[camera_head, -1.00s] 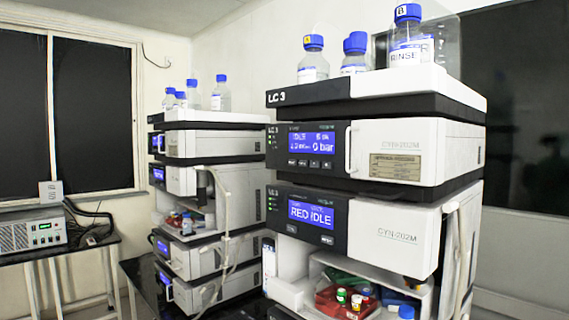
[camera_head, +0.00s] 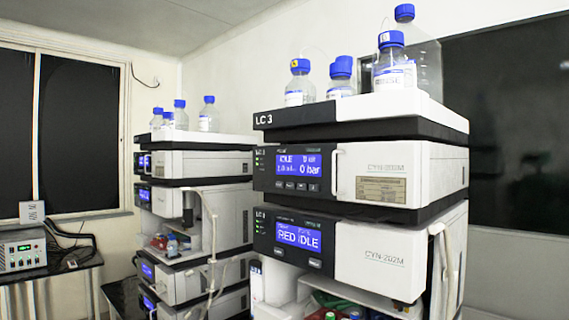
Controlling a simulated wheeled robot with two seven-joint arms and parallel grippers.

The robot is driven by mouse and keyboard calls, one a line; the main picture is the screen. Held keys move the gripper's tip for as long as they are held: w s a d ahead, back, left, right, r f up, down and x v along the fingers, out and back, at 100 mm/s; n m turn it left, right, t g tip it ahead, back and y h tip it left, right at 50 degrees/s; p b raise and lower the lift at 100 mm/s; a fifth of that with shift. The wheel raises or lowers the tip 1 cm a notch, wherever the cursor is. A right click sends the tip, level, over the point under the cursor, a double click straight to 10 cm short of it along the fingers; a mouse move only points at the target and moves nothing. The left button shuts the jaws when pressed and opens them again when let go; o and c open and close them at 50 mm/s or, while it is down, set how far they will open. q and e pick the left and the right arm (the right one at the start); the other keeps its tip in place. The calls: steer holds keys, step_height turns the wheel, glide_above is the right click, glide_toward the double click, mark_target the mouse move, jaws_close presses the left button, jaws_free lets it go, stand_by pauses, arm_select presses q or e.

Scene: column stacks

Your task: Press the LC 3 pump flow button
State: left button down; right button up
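The LC 3 stack (camera_head: 390,118) stands at centre right, with "LC 3" on its dark top band. Its pump module (camera_head: 400,175) is the upper unit, with a blue display (camera_head: 301,164) reading "IDLE" and "0 bar". A row of small dark buttons (camera_head: 297,186) sits just under that display; their labels are too small to read, so I cannot tell which is flow. Neither of my grippers shows in the head view.
Blue-capped bottles (camera_head: 391,62) stand on top of the stack. A second instrument stack (camera_head: 200,165) stands to the left, behind it. A grey box (camera_head: 22,250) sits on a side table (camera_head: 60,268) at far left. A beige tube (camera_head: 449,265) hangs at the LC 3 stack's right side.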

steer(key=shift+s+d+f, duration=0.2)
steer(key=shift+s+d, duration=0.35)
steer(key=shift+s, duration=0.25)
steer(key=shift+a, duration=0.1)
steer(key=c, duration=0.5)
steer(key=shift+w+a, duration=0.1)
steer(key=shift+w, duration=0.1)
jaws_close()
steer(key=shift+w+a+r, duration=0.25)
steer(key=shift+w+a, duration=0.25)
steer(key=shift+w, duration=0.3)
